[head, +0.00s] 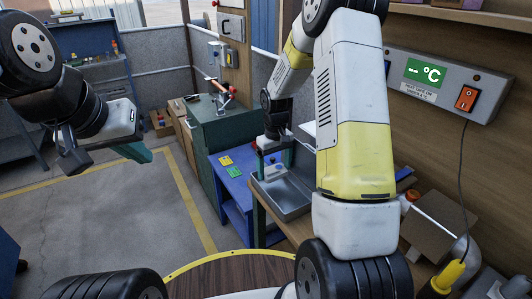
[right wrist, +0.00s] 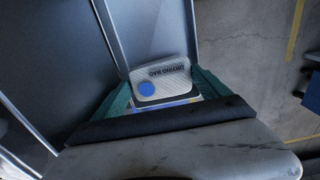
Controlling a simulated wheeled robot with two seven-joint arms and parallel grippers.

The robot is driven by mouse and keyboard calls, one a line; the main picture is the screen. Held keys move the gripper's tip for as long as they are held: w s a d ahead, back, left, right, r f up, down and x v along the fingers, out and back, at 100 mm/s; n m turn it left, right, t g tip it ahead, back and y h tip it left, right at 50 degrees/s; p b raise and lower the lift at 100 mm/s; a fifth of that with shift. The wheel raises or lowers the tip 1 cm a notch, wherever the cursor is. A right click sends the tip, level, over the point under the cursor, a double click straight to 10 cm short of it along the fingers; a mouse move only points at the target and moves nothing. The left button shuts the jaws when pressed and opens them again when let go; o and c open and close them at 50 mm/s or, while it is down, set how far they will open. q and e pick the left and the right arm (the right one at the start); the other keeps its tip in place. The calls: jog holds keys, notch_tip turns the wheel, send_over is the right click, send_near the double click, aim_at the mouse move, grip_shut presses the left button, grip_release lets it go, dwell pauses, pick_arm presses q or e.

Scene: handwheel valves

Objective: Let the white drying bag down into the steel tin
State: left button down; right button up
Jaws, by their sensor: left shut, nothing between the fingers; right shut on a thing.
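The steel tin (head: 284,199) is an open grey tray-like box on the bench right of centre in the head view. My right gripper (head: 273,168) points down at the tin's far left end. In the right wrist view, the white drying bag (right wrist: 162,80), with a blue dot and printed lettering, is between the teal fingers of my right gripper (right wrist: 160,98), which are shut on it. Grey metal faces of the tin (right wrist: 148,30) show beside the bag. Whether the bag touches the tin is unclear. My left gripper (head: 138,153) is shut and empty, far left over open floor.
A blue table (head: 233,192) with yellow and green cards stands left of the tin. A green cabinet (head: 215,130) is behind it. A wall-mounted heater box (head: 440,82) and a brown carton (head: 428,222) are to the right.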

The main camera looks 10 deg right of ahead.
jog(key=o, duration=1.3)
jog(key=shift+c, duration=0.2)
notch_tip(320, 180, up, 7)
jog(key=shift+r, duration=0.35)
